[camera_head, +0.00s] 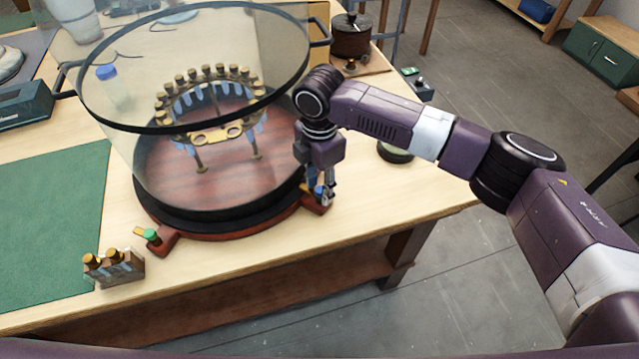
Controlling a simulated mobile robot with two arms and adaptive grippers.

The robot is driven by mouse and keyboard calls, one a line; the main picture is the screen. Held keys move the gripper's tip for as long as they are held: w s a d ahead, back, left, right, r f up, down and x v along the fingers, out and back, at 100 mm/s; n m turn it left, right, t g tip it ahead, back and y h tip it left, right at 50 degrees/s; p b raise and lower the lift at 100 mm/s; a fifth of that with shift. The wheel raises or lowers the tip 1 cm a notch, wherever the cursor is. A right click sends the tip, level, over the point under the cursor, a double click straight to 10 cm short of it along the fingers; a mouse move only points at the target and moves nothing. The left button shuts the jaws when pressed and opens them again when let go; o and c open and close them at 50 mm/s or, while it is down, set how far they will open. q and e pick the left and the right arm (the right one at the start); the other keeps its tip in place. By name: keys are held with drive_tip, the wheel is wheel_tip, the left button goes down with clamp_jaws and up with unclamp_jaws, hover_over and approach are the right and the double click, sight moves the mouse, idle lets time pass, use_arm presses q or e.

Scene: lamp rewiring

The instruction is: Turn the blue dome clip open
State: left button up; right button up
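The blue dome clip (318,191) sits on a reddish-brown lug at the right front edge of the dome's round base. My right gripper (322,194) points down right at this clip, with its fingers around or against it. The fingers hide most of the clip, and I cannot tell whether they are closed on it. The clear glass dome (150,150) with a black top rim stands over the base (250,222). A green clip (151,235) sits on another lug at the front left. My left gripper is not in view.
Inside the dome stands a brass ring lamp (205,135) with several sockets. A small block with brass-topped pieces (115,268) is at the table's front left, beside a green mat (50,220). A dark pot (351,35) stands behind. Bare wood lies right of my gripper.

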drive_tip(key=c, duration=0.5)
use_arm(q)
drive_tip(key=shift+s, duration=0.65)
use_arm(e)
clamp_jaws()
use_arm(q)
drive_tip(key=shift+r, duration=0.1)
